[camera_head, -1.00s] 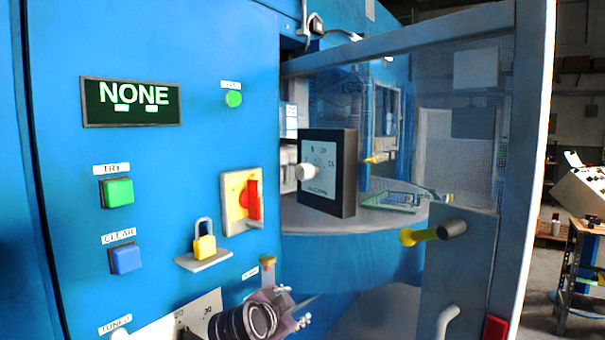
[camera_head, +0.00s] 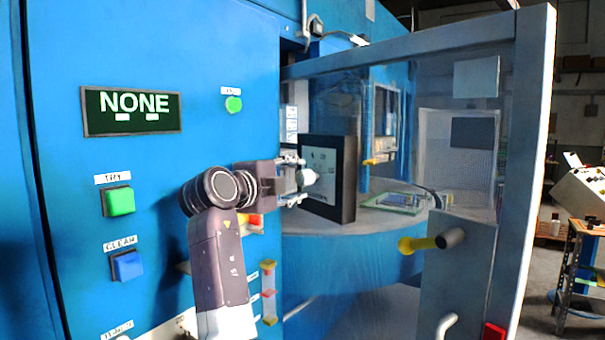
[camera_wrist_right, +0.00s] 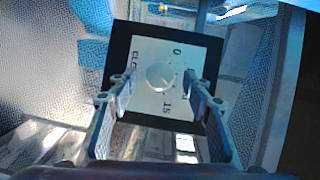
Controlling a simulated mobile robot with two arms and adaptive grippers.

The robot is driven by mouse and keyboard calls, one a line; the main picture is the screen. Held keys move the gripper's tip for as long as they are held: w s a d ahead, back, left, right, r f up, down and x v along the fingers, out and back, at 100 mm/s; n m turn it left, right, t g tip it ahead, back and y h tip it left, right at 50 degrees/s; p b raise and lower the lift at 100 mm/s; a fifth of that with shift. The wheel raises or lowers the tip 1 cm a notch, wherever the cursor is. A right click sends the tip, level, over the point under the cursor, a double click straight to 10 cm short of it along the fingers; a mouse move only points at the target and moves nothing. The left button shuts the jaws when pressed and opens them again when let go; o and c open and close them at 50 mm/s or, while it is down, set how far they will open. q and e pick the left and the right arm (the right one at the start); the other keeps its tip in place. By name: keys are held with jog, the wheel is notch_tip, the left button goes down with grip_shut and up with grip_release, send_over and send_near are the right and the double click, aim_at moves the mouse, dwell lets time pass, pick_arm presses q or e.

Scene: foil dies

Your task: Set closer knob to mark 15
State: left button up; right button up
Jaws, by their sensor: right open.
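The closer knob (camera_head: 310,177) is a pale round knob on a black-framed white panel (camera_head: 347,185) to the right of the blue cabinet. In the right wrist view the knob (camera_wrist_right: 160,75) sits in the middle of the panel, with marks 0 and 15 and part of a label printed around it. Its exact setting is too small to tell. My right gripper (camera_head: 297,179) is open, its fingers pointing at the knob. In the wrist view the fingers (camera_wrist_right: 162,92) stand on either side of it, without visible contact. My left gripper is out of view.
The blue cabinet front carries a display (camera_head: 131,111) reading NONE, a green TRY button (camera_head: 118,201) and a blue CLEAR button (camera_head: 127,265). A clear door with a grey frame (camera_head: 532,150) and yellow-black handle (camera_head: 420,243) stands to the right. My right arm hides the padlock and most of the red switch.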

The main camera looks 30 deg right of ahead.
aim_at(300, 180)
jog(key=shift+p+x, duration=0.4)
jog(key=shift+x, duration=1.15)
jog(key=shift+c, duration=0.5)
jog(key=c, duration=1)
jog(key=m+b, duration=0.1)
jog(key=b, duration=0.2)
jog(key=m+h+b, duration=0.1)
jog(key=m+b, duration=0.1)
jog(key=b, duration=0.2)
jog(key=shift+d+f+t+h, duration=0.1)
jog(key=shift+f+t+h, duration=0.2)
jog(key=shift+f+t, duration=0.1)
jog(key=shift+c, duration=0.2)
jog(key=shift+r+m+b, duration=0.2)
jog(key=shift+m+b, duration=0.6)
jog(key=shift+r, duration=0.1)
